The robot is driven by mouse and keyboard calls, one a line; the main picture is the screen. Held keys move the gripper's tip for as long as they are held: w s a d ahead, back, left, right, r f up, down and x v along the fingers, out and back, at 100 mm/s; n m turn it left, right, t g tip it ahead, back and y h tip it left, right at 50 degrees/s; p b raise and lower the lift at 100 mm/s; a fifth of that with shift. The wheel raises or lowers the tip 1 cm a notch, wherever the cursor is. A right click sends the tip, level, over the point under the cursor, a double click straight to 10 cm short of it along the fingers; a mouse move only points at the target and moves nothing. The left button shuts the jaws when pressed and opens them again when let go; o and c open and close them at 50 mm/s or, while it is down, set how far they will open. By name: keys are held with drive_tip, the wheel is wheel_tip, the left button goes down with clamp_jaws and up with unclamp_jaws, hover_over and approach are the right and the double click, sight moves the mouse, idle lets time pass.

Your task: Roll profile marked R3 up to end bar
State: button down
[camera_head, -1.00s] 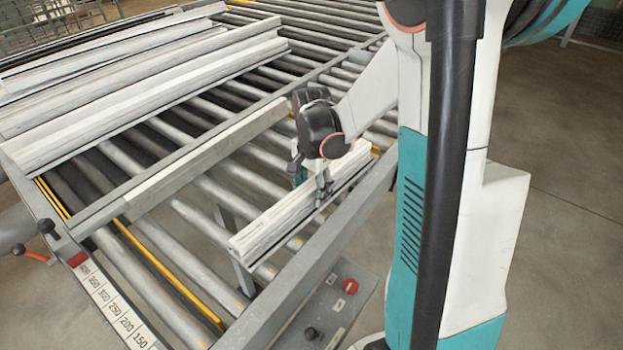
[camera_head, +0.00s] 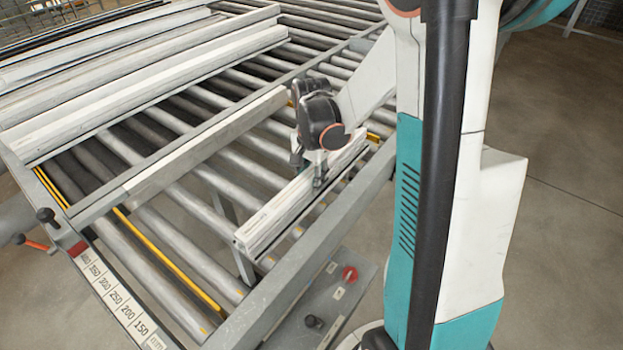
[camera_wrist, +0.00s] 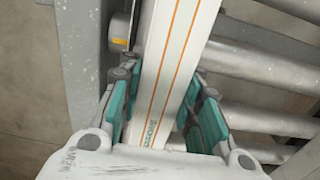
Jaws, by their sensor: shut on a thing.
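A short pale profile (camera_head: 275,218) lies lengthwise over the rollers, close to the right side rail. My gripper (camera_head: 319,178) is shut on it at about mid-length. In the wrist view, my gripper (camera_wrist: 170,125) has its teal pads on both sides of the profile (camera_wrist: 178,60). The profile's top is white with orange lines and small print, too small to read, so I cannot confirm the mark R3. A grey bar with a number scale (camera_head: 115,298) crosses the near left end of the bed. I cannot tell for certain which bar is the end bar.
Several long pale profiles (camera_head: 140,85) lie at the upper left. A grey divider rail (camera_head: 205,150) runs between them and the held profile. Rollers (camera_head: 190,250) before its near end are bare. A control box with a red button (camera_head: 349,273) sits beside the right rail (camera_head: 300,275).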

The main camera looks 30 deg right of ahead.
sight(311, 173)
idle(0.4)
drive_tip(key=c, duration=1.1)
unclamp_jaws()
wheel_tip(311, 173, up, 12)
